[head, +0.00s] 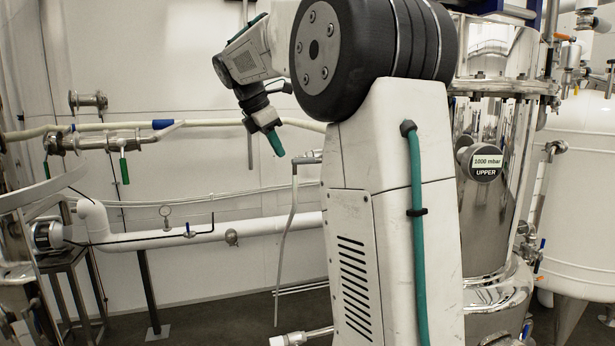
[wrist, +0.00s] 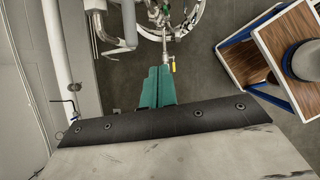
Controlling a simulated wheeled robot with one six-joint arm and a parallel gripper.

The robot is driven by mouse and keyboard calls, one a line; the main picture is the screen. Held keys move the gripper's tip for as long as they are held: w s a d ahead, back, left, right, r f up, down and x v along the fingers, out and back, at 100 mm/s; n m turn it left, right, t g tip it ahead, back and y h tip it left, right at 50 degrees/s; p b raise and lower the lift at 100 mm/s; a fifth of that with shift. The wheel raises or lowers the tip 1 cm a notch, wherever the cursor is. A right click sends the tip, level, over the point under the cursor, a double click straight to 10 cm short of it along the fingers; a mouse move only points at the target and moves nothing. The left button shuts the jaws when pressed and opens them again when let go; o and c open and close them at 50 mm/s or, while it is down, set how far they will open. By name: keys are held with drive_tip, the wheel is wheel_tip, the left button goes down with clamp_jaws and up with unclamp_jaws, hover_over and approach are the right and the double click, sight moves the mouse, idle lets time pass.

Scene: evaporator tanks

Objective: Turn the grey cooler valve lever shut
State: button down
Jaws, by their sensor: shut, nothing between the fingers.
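My gripper (head: 276,145) points downward in the head view, in open air in front of the white wall. Its green fingers are pressed together in the wrist view (wrist: 157,86), with nothing between them. I cannot make out with certainty a grey cooler valve lever in either view. A small grey fitting (head: 307,159) with a hose hanging from it shows just right of and below the fingertips, partly behind my arm. A small valve with a yellow part (wrist: 173,67) appears just beyond the fingertips in the wrist view. My gripper touches no lever that I can see.
Green-handled valves (head: 124,170) and a blue handle (head: 163,124) are on pipes at left. A thick white pipe (head: 170,237) runs along the wall. A steel tank (head: 490,200) stands right of my arm. Wooden steps (wrist: 285,45) are at right in the wrist view.

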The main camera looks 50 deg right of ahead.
sight(311, 160)
drive_tip(key=s+d+f, duration=0.1)
drive_tip(key=d+f, duration=0.8)
drive_tip(key=d, duration=0.1)
drive_tip(key=shift+s+d+n, duration=0.25)
drive_tip(key=shift+d+n, duration=0.15)
drive_tip(key=shift+f, duration=0.1)
